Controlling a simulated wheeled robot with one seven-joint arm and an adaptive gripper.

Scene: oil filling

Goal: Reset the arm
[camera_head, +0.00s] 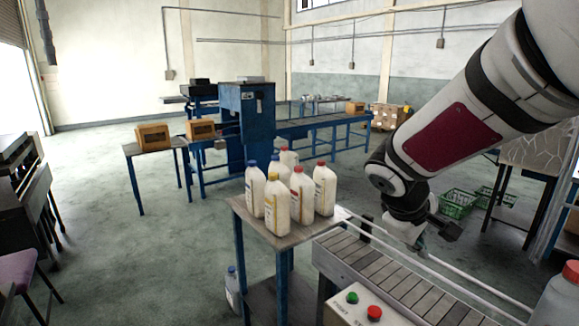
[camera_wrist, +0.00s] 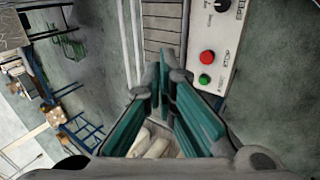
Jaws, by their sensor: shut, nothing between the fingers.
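My gripper (camera_wrist: 162,85) shows in the wrist view as teal fingers with their tips together and nothing between them. In the head view my white arm reaches down from the upper right, and its end hangs over the roller conveyor (camera_head: 392,272). The gripper's fingers are hard to make out there. The conveyor also shows in the wrist view (camera_wrist: 163,30), beyond the fingertips. Pale bottle shapes (camera_wrist: 150,142) show between the finger bases in the wrist view, apart from the fingertips.
Several white bottles (camera_head: 276,205) with coloured caps stand on a small table (camera_head: 270,235) left of the conveyor. A control box (camera_head: 358,308) has green and red buttons. Another bottle (camera_head: 555,300) stands at the lower right. Open floor (camera_head: 120,240) lies to the left.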

